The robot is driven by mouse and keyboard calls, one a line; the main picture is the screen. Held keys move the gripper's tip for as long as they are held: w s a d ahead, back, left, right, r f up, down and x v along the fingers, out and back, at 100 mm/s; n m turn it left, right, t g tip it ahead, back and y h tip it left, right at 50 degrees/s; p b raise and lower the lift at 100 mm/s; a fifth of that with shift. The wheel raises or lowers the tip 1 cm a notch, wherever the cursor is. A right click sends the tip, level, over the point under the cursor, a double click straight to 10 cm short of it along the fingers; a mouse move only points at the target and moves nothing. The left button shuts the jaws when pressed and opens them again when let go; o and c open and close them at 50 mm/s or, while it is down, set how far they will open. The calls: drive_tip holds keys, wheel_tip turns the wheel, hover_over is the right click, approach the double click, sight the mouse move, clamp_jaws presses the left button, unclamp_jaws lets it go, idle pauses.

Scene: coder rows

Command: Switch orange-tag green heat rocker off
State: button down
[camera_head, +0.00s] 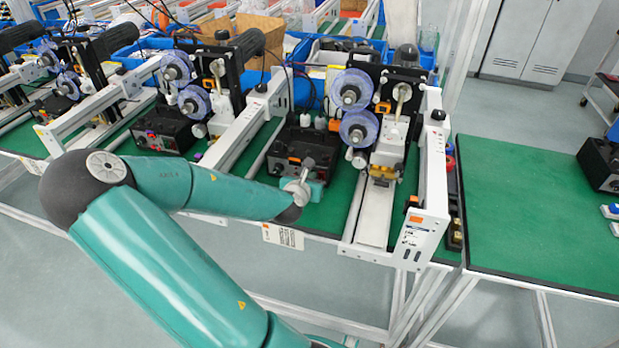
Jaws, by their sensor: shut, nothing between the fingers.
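The nearest coder machine carries an orange tag (414,219) on the front end of its white right rail. Its black control box (291,148) sits on the green bench between the white rails. The box's front panel faces me and is partly covered by my wrist and gripper. I cannot make out the green heat rocker or its position. My gripper (307,164) is shut and empty, right in front of the panel. I cannot tell whether it touches the panel.
White rails (245,129) flank the nearest box. Blue-purple reels (352,89) stand behind right. The green bench top (540,215) at right is mostly clear.

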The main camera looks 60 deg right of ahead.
drive_tip(key=shift+s+a+r, duration=0.1)
drive_tip(key=shift+s+r, duration=0.05)
drive_tip(key=shift+r, duration=0.7)
drive_tip(key=shift+a, duration=0.15)
